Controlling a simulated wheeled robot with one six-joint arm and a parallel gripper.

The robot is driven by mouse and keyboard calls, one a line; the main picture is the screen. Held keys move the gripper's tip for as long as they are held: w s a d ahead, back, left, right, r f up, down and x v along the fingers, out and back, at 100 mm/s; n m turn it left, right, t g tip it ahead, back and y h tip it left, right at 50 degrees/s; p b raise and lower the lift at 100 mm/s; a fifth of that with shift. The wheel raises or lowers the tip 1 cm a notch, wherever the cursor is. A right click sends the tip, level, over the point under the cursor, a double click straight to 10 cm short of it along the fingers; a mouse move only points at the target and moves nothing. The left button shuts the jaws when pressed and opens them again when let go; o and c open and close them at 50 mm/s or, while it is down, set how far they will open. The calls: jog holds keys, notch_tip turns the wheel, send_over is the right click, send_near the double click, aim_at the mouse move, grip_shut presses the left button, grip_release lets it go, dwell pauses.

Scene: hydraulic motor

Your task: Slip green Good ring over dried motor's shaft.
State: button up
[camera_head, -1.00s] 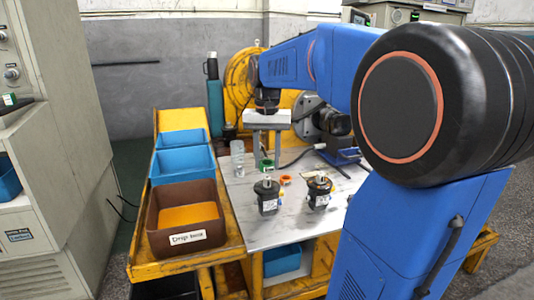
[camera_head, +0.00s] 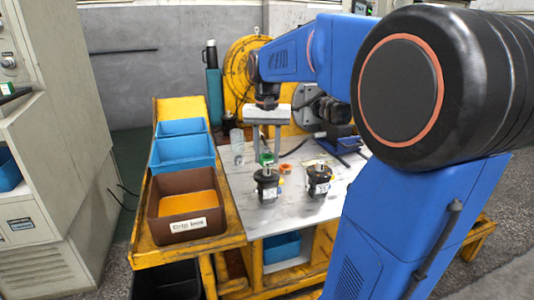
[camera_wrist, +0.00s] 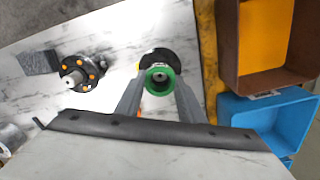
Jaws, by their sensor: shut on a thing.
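My gripper (camera_head: 266,152) is shut on the green ring (camera_head: 266,158) and holds it just above or behind the left motor (camera_head: 268,186). In the wrist view, the ring (camera_wrist: 160,79) sits between the fingertips, in front of the black motor body (camera_wrist: 157,57). A grey shaft tip shows through or behind the ring's opening; I cannot tell whether the ring is around it. A second motor (camera_head: 318,183) stands upright to the right; in the wrist view it (camera_wrist: 80,73) shows orange spots around its shaft. Which motor is dried is not clear.
An orange ring (camera_head: 285,169) lies on the table (camera_head: 290,214) between and behind the motors. A clear jar (camera_head: 237,147) stands at the back left. The brown drip box (camera_head: 187,226) and blue bins (camera_head: 182,154) stand left of the table.

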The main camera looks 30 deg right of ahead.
jog(key=shift+f, duration=1.5)
jog(key=o, duration=1.1)
jog(key=shift+r, duration=0.1)
jog(key=shift+r, duration=2.95)
notch_tip(320, 180, up, 17)
jog(key=shift+r, duration=0.2)
